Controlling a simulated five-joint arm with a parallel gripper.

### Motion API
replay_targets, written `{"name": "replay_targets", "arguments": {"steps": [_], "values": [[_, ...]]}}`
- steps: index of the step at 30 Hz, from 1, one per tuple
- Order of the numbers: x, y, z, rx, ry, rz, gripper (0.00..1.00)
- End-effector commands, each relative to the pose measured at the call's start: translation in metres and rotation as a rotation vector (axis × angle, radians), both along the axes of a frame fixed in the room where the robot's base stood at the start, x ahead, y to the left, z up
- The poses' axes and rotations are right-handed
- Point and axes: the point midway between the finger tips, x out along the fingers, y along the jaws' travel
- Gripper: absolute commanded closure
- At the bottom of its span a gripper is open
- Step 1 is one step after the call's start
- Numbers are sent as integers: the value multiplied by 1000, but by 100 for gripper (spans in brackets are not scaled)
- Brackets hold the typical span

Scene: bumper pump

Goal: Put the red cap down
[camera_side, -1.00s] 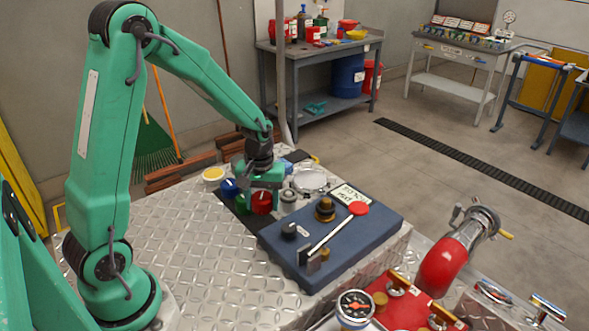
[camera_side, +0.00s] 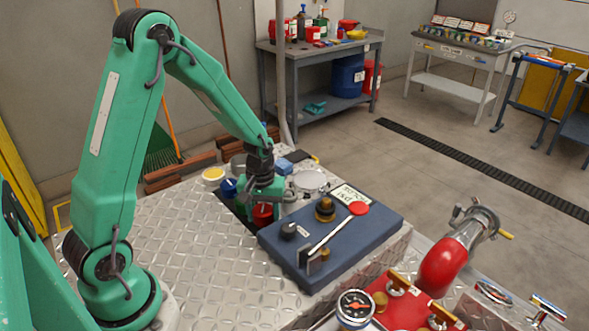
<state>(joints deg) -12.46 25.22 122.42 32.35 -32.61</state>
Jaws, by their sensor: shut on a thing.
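The red cap (camera_side: 262,213) is in my gripper (camera_side: 263,207), low over the dark mat on the diamond-plate deck. My gripper is shut on it, and the green fingers and wrist hide its upper part. I cannot tell whether the cap's underside touches the mat. A blue cap (camera_side: 228,187) stands just left of my gripper.
A dark blue panel (camera_side: 290,256) with a lever and a red knob lies close to the right of my gripper. A yellow-topped cap (camera_side: 213,174) and a silver round lid (camera_side: 310,181) stand behind. Bare diamond plate (camera_side: 190,250) lies in front.

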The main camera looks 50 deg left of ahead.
Motion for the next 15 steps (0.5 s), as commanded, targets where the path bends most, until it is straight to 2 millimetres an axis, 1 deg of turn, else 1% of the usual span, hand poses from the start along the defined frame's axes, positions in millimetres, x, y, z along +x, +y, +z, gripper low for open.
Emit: {"name": "replay_targets", "arguments": {"steps": [15], "values": [[0, 0, -10, 0, 0, 0, 81]]}}
